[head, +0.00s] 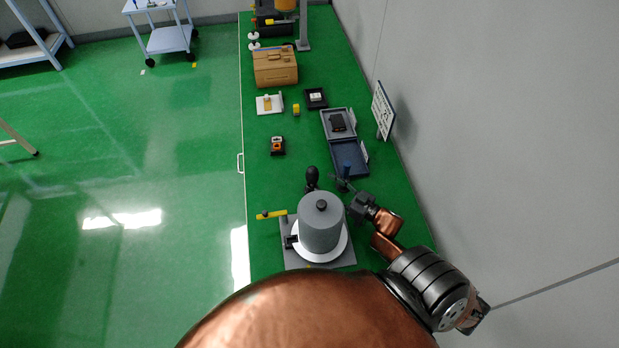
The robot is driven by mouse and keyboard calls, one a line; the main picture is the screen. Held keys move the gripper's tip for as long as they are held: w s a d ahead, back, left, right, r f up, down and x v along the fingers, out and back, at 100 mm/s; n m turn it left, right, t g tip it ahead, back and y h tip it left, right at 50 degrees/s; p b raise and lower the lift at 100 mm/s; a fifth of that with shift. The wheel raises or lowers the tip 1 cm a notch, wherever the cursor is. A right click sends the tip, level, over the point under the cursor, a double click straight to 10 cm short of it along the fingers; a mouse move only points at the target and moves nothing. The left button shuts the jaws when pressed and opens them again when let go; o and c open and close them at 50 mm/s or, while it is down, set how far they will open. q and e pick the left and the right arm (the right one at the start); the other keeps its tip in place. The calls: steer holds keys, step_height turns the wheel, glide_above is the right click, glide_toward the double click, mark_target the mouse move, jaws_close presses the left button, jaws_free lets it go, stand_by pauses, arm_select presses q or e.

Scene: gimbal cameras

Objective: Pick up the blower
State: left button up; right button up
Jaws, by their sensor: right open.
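The blower (312,177) looks like a small black bulb, standing on the green bench top just behind a grey cylinder. My right gripper (338,183) reaches in from the right, with its dark fingers open and pointing left toward the blower. It is a short way to the right of the blower and appears apart from it. The lower part of the blower is partly hidden by the cylinder. My left gripper is not in view.
The grey cylinder (319,225) on a white disc and grey base stands close in front of the blower. An open case (351,158) lies behind my gripper. A small orange-black device (277,145) and a brown box (275,68) are farther back. A wall bounds the right.

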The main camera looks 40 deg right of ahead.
mark_target(313, 175)
steer(key=x, duration=0.4)
steer(key=p+x, duration=0.1)
steer(key=x, duration=0.2)
steer(key=shift+w+d+r, duration=0.1)
steer(key=shift+d+r, duration=0.1)
steer(key=shift+d, duration=0.05)
steer(key=shift+c, duration=0.2)
steer(key=c, duration=1.3)
step_height(313, 175, up, 10)
steer(key=shift+r+p, duration=0.1)
steer(key=shift+p, duration=0.25)
steer(key=o, duration=0.7)
steer(key=c, duration=0.7)
